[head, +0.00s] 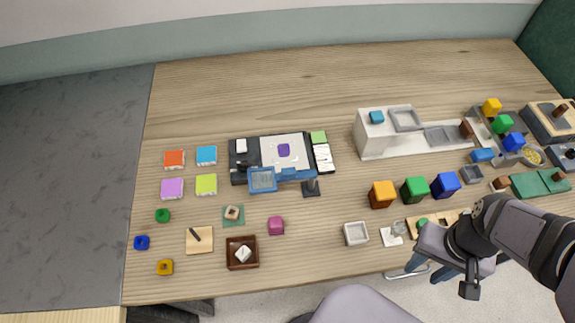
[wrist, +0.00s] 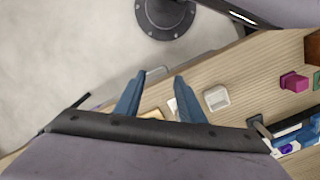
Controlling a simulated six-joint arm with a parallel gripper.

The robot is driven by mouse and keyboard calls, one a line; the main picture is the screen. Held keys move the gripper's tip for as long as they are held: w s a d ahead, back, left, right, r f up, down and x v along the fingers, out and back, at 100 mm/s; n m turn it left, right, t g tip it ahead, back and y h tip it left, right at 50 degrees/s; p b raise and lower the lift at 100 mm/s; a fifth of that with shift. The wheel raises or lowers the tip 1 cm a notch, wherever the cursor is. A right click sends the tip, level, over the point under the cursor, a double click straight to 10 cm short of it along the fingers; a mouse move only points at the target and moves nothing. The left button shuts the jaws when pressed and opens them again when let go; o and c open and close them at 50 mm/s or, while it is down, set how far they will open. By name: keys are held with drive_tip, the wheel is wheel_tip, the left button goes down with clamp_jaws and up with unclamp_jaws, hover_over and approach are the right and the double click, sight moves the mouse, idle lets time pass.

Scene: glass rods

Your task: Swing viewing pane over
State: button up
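The viewing pane (head: 262,180) is a blue-framed, pale see-through panel on a blue arm that runs right to a dark post (head: 311,187). It lies over the front left part of a black-and-white board (head: 265,147) carrying a purple piece (head: 284,150). In the wrist view, blue parts that look like the pane's arm (wrist: 295,130) show at the right edge, partly cut off. My gripper (head: 430,268) is at the table's front edge, far right of the pane. Its blue fingers stand apart with nothing between them in the wrist view (wrist: 157,88).
A magenta cube (head: 276,226) and a white square tray (head: 356,233) stand between my gripper and the pane. Orange, green and blue blocks (head: 414,190) stand right of the post. A white box (head: 375,135) is behind. The back of the table is clear.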

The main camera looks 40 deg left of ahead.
drive_tip(key=w+a+f+n+g+p, duration=0.1)
drive_tip(key=w+a+n+g+p, duration=0.15)
drive_tip(key=a, duration=2.15)
drive_tip(key=w+a+r+m+y, duration=0.1)
drive_tip(key=a+r+m, duration=0.1)
drive_tip(key=a, duration=0.1)
drive_tip(key=w+a+r+m+y, duration=0.1)
drive_tip(key=w+a+r+m, duration=0.1)
drive_tip(key=a, duration=0.2)
drive_tip(key=w+a+r+m+t+y, duration=0.1)
drive_tip(key=a+r+m, duration=0.1)
drive_tip(key=a, duration=0.1)
drive_tip(key=shift+w+a, duration=0.2)
drive_tip(key=shift+w, duration=0.2)
drive_tip(key=shift+s+a+r+m+g, duration=0.1)
drive_tip(key=shift+s+r+m+g, duration=0.15)
drive_tip(key=shift+m, duration=1)
drive_tip(key=shift+s+a+r+m+g, duration=0.15)
drive_tip(key=shift+s+r+m, duration=0.25)
drive_tip(key=shift+m, duration=0.85)
drive_tip(key=shift+s+a+r+m+g, duration=0.15)
drive_tip(key=shift+s+r+m, duration=0.15)
drive_tip(key=shift+m, duration=0.95)
